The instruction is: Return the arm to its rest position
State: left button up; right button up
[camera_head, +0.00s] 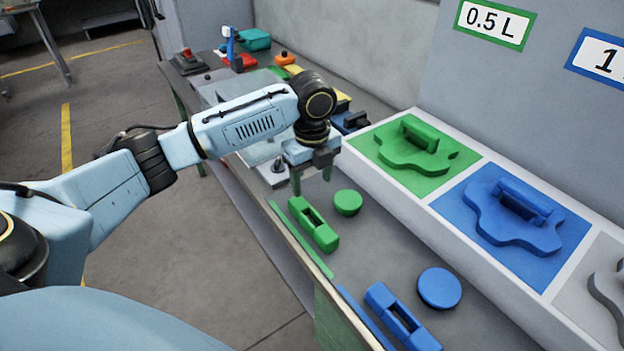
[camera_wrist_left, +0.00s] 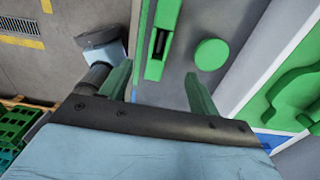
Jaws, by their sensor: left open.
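My left arm reaches in from the left in the head view. Its gripper (camera_head: 312,180) is open and empty, fingers pointing down over the bench (camera_head: 385,255). In the left wrist view the two green fingers (camera_wrist_left: 158,70) stand apart with nothing between them. The green slotted block (camera_head: 314,226) and the green round disc (camera_head: 348,202) lie on the bench close to the gripper, apart from the fingers. They also show ahead of the fingers in the wrist view, the block (camera_wrist_left: 160,42) and the disc (camera_wrist_left: 211,54). My right gripper is in neither view.
A raised white ledge along the wall carries a green panel (camera_head: 390,165) and a blue panel (camera_head: 475,245) with matching shapes. A blue disc (camera_head: 439,288) and blue slotted block (camera_head: 385,300) lie nearer on the bench. Small coloured items crowd its far end. Floor left of the bench is open.

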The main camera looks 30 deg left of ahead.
pick_arm(q)
jog(key=s+d+f+n, duration=0.2)
jog(key=s+d+f, duration=0.1)
jog(key=s+d, duration=0.1)
jog(key=s+d+f+n+t+h, duration=0.1)
jog(key=s+d+f+n, duration=0.1)
jog(key=s+d+f, duration=0.1)
jog(key=s+d+f+n+h, duration=0.1)
jog(key=s+d+f+n, duration=0.1)
jog(key=s+d+f, duration=0.2)
jog(key=shift+s+d+f+n+t, duration=0.1)
jog(key=shift+s+d+n+t, duration=0.1)
jog(key=shift+d, duration=0.35)
jog(key=shift+s+d+n+t, duration=0.1)
jog(key=shift+s+d+t, duration=0.1)
jog(key=shift+d, duration=0.3)
jog(key=s+a+n+t+y, duration=0.1)
jog(key=s+a+n, duration=0.2)
jog(key=s+n, duration=0.4)
jog(key=s+a+n+t+y, duration=0.1)
jog(key=s+a+n, duration=0.2)
jog(key=s+n, duration=0.4)
notch_tip(320, 180, down, 25)
jog(key=s+g+b, duration=0.1)
jog(key=s+a+f+g+b, duration=0.1)
jog(key=s+a+f, duration=0.1)
jog(key=s+f, duration=1.5)
jog(key=shift+s+a+f+m+g, duration=0.3)
jog(key=shift+a+f+g, duration=0.1)
jog(key=shift+f, duration=0.05)
